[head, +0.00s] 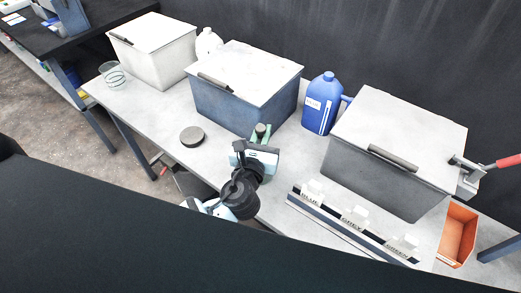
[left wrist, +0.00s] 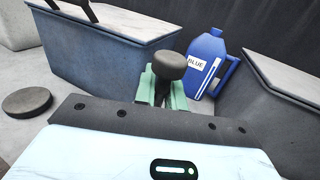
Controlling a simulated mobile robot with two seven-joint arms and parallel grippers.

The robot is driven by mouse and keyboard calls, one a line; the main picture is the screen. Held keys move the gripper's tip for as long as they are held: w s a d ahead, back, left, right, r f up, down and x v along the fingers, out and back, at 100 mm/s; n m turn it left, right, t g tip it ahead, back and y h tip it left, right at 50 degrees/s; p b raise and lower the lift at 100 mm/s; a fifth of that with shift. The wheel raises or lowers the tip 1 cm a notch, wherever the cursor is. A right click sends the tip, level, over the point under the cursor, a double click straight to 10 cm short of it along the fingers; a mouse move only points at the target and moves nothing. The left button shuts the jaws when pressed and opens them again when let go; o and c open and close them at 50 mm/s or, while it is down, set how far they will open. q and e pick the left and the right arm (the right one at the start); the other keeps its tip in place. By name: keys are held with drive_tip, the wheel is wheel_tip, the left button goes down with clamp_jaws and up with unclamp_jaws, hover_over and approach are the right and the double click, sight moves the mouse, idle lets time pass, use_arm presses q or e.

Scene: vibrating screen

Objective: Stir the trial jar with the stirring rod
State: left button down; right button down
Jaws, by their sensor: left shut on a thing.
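My left gripper (head: 262,138) is at the front of the table, before the blue-grey bin. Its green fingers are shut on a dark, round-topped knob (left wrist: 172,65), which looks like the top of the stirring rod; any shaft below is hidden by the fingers. A clear glass jar with dark green bands (head: 113,75), which appears to be the trial jar, stands upright at the table's far left end, well apart from my gripper. I cannot see into it clearly. My right gripper is not in view.
A dark round disc (head: 192,137) lies left of my gripper. Lidded bins, white (head: 163,55), blue-grey (head: 230,110) and grey (head: 370,175), line the back. A blue jug (head: 322,105) stands between two. A labelled rack (head: 345,232) and orange tray (head: 457,237) are right.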

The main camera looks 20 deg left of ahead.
use_arm(q)
drive_tip(key=shift+r, duration=2.85)
drive_tip(key=shift+r, duration=2.4)
